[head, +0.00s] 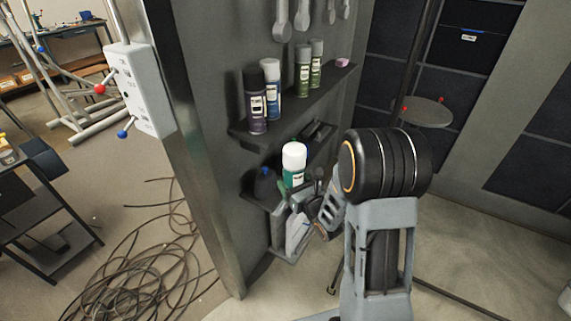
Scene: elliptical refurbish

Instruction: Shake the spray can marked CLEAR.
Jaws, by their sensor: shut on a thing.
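A spray can with a white cap and a green body (293,163) stands out in front of the lower part of the dark wall rack, roughly upright. My gripper (296,192) is at its lower part and is shut on it. The lower end of the can is hidden by the gripper, and I cannot read its label at this size. On the upper shelf stand a dark purple can (257,104), a blue and white can (272,88) and two green cans (303,72) (316,64) with grey caps. Their lettering is too small to read.
The upper shelf (285,110) is just above and behind the held can. A dark bottle (264,186) is close on its left. A grey panel edge (190,150) stands further left. Coiled cable (140,262) lies on the floor. A round stool (428,112) stands behind right.

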